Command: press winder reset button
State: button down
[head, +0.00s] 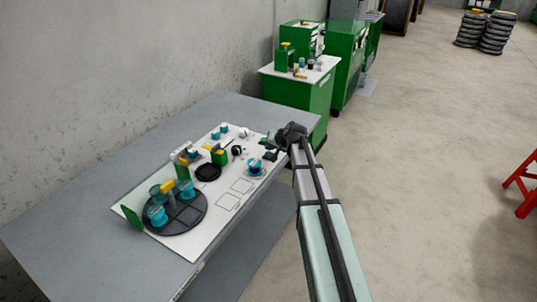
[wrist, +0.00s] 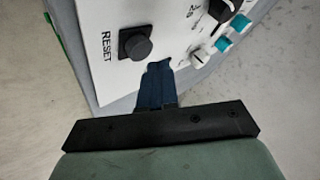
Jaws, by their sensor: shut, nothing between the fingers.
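The reset button is a round dark button (wrist: 137,47) on a square black base, with the word RESET printed beside it on the white panel (wrist: 95,18) in the wrist view. My gripper (wrist: 158,68) has its dark blue fingers closed together. Their tips show just below and right of the button; whether they touch the panel I cannot tell. In the head view my gripper (head: 270,149) is over the right end of the white board (head: 226,222) on the grey table. I cannot make out the button clearly there.
A black knob (wrist: 222,10), a small white knob (wrist: 200,57) and teal switches (wrist: 222,44) sit right of the button. A dark round tray (head: 176,225) with teal spools is at the board's near end. Green cabinets (head: 300,95) stand behind the table.

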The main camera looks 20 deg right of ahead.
aim_at(270, 154)
jog(key=shift+r, duration=0.1)
jog(key=shift+r, duration=2.4)
